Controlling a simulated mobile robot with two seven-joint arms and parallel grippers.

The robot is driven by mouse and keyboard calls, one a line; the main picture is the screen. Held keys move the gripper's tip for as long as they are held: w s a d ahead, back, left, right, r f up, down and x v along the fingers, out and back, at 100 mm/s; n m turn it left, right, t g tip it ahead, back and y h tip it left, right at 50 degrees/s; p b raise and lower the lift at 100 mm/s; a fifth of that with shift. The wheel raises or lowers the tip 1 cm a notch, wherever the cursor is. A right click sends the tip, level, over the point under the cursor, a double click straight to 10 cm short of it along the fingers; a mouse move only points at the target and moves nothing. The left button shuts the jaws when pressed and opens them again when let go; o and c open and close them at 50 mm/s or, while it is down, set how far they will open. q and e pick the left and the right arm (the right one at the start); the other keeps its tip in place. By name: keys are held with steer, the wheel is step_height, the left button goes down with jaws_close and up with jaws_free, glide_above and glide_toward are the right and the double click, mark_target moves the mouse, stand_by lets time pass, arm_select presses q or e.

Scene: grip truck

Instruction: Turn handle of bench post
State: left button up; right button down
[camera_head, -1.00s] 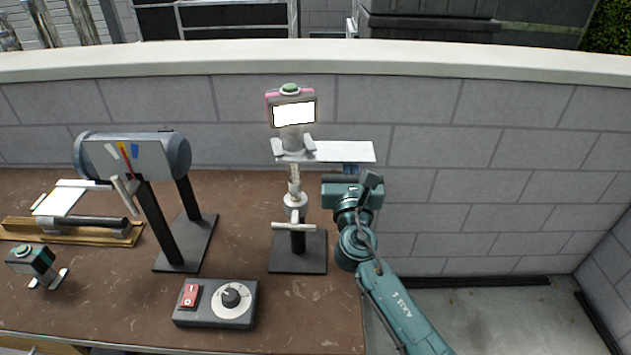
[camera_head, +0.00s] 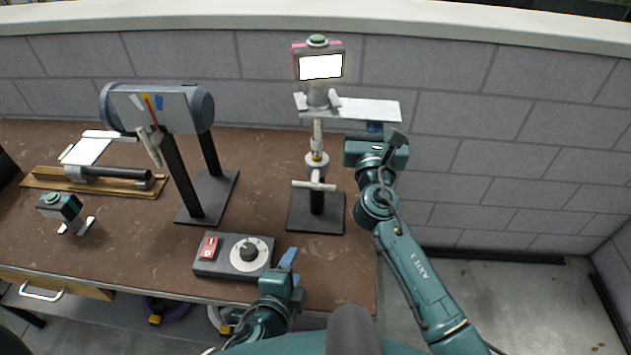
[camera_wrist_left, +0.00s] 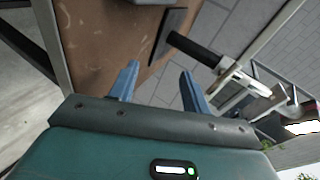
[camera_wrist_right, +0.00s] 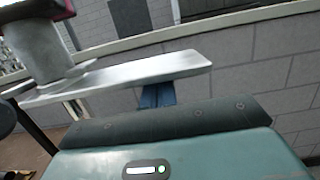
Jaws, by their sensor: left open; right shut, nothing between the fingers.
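The bench post (camera_head: 316,203) stands upright on a black square base (camera_head: 301,222). A pale crossbar handle (camera_head: 300,184) sits across its black lower part; the handle also shows in the left wrist view (camera_wrist_left: 228,82), beyond my fingers. My left gripper (camera_head: 289,259) is open and empty over the bench's front, below and left of the post, apart from the handle. Its blue fingers show in the left wrist view (camera_wrist_left: 158,84). My right gripper (camera_head: 376,128) is shut and empty beside the flat light plate (camera_head: 365,109) at the post's top; whether it touches is unclear.
A pink-edged device with a bright screen (camera_head: 321,67) tops the post. A control box (camera_head: 225,256) with red switch and dial lies close to my left gripper. A grey cylinder on a stand (camera_head: 200,105) is further left. A block wall (camera_head: 450,90) closes the back.

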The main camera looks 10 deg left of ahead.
mark_target(315, 183)
arm_select(q)
steer(key=w+d+r+m+t+y, duration=0.25)
steer(key=w+r+m+t, duration=0.2)
steer(key=r+m, duration=0.4)
steer(key=shift+n+t+h, duration=0.35)
steer(key=shift+n, duration=0.1)
steer(key=w, duration=1.1)
steer(key=shift+d+r, duration=0.15)
steer(key=shift+d, duration=0.1)
jaws_close()
